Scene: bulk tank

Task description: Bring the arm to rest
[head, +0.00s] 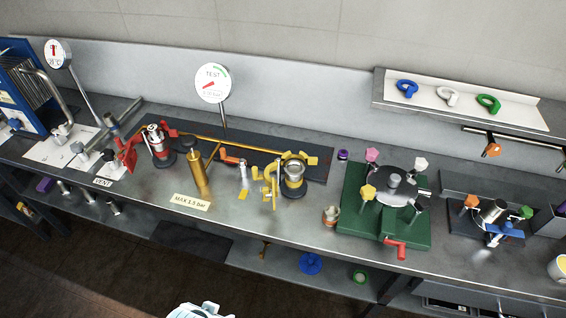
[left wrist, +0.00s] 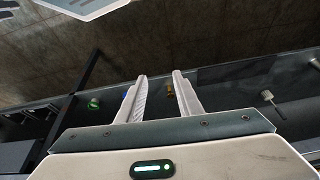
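My left gripper (left wrist: 159,78) shows in the left wrist view with its two pale fingers apart and nothing between them. It is over the dark floor, with the bench's lower shelf behind the fingers. In the head view neither gripper can be made out. Only a pale piece, which I cannot identify for sure, shows at the bottom edge. My right gripper is in neither view.
A long grey bench holds a gold pump (head: 200,174), a "TEST" gauge (head: 212,83), a green base (head: 362,222) with coloured knobs, and a blue plate unit (head: 24,85). A shelf (head: 540,121) carries coloured rings. Dark floor lies in front.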

